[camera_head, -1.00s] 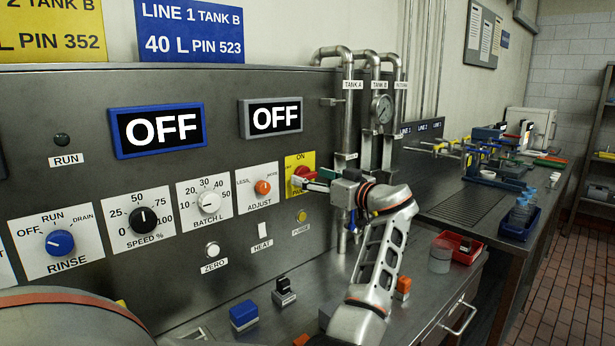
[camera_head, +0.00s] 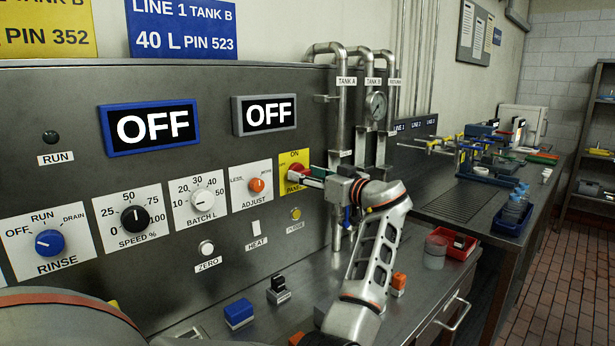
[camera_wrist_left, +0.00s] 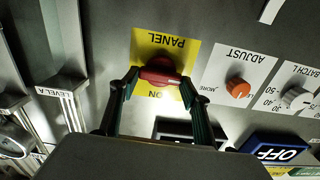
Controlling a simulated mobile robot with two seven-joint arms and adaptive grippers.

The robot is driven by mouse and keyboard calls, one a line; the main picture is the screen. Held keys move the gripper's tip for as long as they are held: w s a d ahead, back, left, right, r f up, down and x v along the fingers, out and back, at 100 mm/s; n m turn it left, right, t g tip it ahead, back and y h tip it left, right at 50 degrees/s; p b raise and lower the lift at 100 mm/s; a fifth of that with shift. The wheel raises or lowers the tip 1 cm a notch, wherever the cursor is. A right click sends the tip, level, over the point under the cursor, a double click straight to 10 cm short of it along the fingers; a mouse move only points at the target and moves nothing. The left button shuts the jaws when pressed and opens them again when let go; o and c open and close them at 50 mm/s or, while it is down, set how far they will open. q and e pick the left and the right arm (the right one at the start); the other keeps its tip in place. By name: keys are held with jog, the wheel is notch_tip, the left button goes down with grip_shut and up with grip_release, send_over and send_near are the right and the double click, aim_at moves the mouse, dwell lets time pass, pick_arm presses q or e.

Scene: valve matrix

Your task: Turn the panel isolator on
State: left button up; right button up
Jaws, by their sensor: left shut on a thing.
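The panel isolator is a red rotary knob (camera_head: 297,172) on a yellow plate (camera_head: 288,158) marked ON and PANEL, on the steel control panel. My left gripper (camera_head: 309,175) reaches it from the right and is shut on it. In the left wrist view the picture is upside down, and the red knob (camera_wrist_left: 160,76) sits between the two fingertips of my left gripper (camera_wrist_left: 158,83). Its handle lies nearly crosswise in that view, slightly tilted. In the head view the fingers partly hide the knob and the plate's lower part. My right gripper is not in view.
Both displays, the blue-framed one (camera_head: 152,127) and the grey-framed one (camera_head: 264,115), read OFF. The orange ADJUST knob (camera_head: 257,185) is left of the isolator, and a yellow button (camera_head: 295,213) is below it. Vertical pipes (camera_head: 338,120) stand close to the right.

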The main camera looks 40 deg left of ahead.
pick_arm(q)
jog(key=m+b, duration=0.1)
jog(key=m, duration=0.5)
jog(key=shift+w+b, duration=0.1)
jog(key=shift+b, duration=0.25)
jog(key=m+p, duration=0.2)
jog(key=m, duration=0.2)
jog(key=shift+r+m, duration=0.1)
jog(key=shift+m, duration=0.2)
jog(key=m+p, duration=0.1)
jog(key=m, duration=0.1)
jog(key=shift+m, duration=0.3)
jog(key=m+p, duration=0.2)
jog(key=m, duration=0.1)
jog(key=shift+w+p, duration=0.1)
jog(key=shift+p, duration=0.25)
jog(key=shift+f+m+p, duration=0.2)
jog(key=shift+m+p, duration=0.1)
jog(key=shift+m, duration=0.3)
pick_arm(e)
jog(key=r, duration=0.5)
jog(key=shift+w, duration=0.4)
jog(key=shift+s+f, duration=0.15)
